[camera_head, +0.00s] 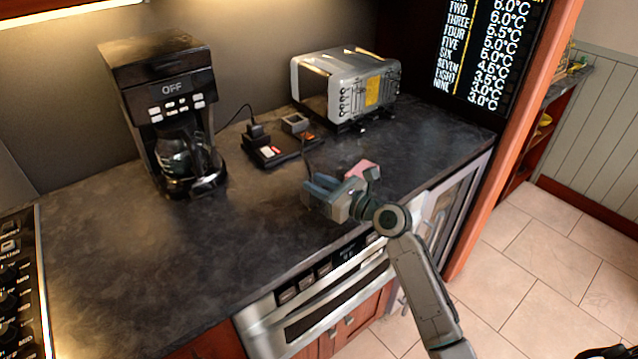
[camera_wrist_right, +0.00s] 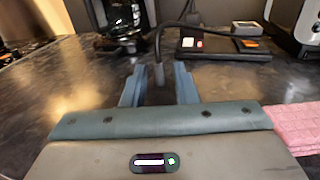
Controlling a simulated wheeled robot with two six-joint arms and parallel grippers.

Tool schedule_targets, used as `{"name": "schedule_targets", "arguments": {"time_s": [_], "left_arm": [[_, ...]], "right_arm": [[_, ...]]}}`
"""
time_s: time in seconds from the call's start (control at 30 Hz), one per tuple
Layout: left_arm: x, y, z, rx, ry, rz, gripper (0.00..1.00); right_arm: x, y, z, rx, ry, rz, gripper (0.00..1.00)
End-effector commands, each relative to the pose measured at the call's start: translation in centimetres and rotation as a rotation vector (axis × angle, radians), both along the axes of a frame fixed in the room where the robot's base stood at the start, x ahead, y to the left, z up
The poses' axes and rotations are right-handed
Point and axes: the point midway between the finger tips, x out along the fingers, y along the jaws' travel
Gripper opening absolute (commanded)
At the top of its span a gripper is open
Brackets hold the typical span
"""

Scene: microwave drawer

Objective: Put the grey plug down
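My right gripper (camera_head: 322,188) is low over the front part of the dark counter. In the right wrist view its two blue-grey fingers (camera_wrist_right: 159,82) are apart. A small grey plug (camera_wrist_right: 158,76) is upright between the fingertips, with a gap visible on each side. A dark cable rises from it and curves right toward the power strip (camera_wrist_right: 222,49). Whether the plug touches the counter cannot be told. In the head view the gripper hides the plug, and only a bit of cable shows above it. My left gripper is not in view.
The black power strip (camera_head: 270,151) lies behind the gripper, with a black plug (camera_head: 255,129) and a grey block (camera_head: 295,123) at it. A coffee maker (camera_head: 160,75) stands left, a toaster (camera_head: 335,85) behind right. A pink item (camera_head: 361,168) is beside the gripper. The front-left counter is clear.

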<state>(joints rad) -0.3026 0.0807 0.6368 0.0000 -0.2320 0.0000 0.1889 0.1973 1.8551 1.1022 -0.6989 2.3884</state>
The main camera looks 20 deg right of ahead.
Motion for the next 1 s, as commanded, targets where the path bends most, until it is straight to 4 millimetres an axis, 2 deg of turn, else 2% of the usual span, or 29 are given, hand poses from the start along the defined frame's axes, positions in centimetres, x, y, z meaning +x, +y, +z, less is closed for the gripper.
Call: {"name": "schedule_targets", "arguments": {"time_s": [0.37,0.47,0.8,1.0], "left_arm": [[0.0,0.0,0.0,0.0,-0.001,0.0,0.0],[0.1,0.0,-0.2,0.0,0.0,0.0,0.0],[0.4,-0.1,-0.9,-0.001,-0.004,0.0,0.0],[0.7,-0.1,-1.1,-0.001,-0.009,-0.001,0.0]], "right_arm": [[0.0,0.0,0.4,0.0,-0.001,0.0,0.33],[-0.9,-0.7,0.1,-0.004,-0.001,-0.001,0.33],[-6.3,-4.2,0.1,-0.007,0.001,-0.001,0.33],[-8.6,-5.7,0.3,-0.006,0.001,-0.001,0.33]]}}
